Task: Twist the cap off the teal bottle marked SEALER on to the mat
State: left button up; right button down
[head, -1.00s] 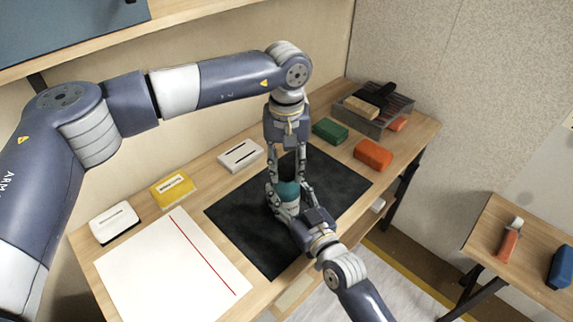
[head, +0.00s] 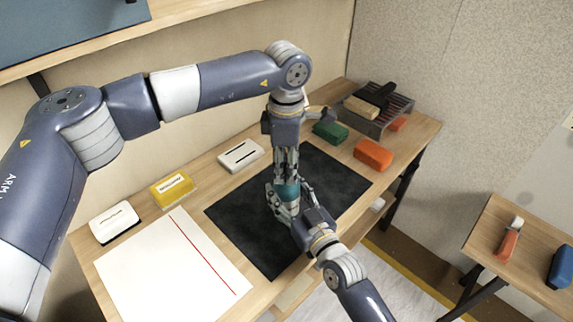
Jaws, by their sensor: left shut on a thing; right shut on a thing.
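The teal bottle (head: 287,191) stands upright on the black mat (head: 250,240) in the middle of the workbench. Only part of its teal upper body shows; its SEALER marking is not readable here. My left gripper (head: 286,177) points straight down over the bottle and is shut on its top. The cap is hidden between the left fingers, so I cannot tell whether it has come loose. My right gripper (head: 285,203) reaches in from the lower right and is shut around the bottle's body.
A white sheet with a red line (head: 150,270) lies left of the mat. White (head: 114,222), yellow (head: 171,187) and pale (head: 240,155) boxes line the back. Green (head: 331,132) and orange (head: 373,154) blocks and a brush tray (head: 370,125) stand right. The mat's left part is clear.

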pick_arm(q)
jog(key=n, duration=0.8)
jog(key=shift+n, duration=0.3)
jog(key=n, duration=1)
jog(key=shift+r, duration=0.2)
jog(key=shift+r, duration=0.95)
pick_arm(e)
jog(key=shift+f, duration=0.1)
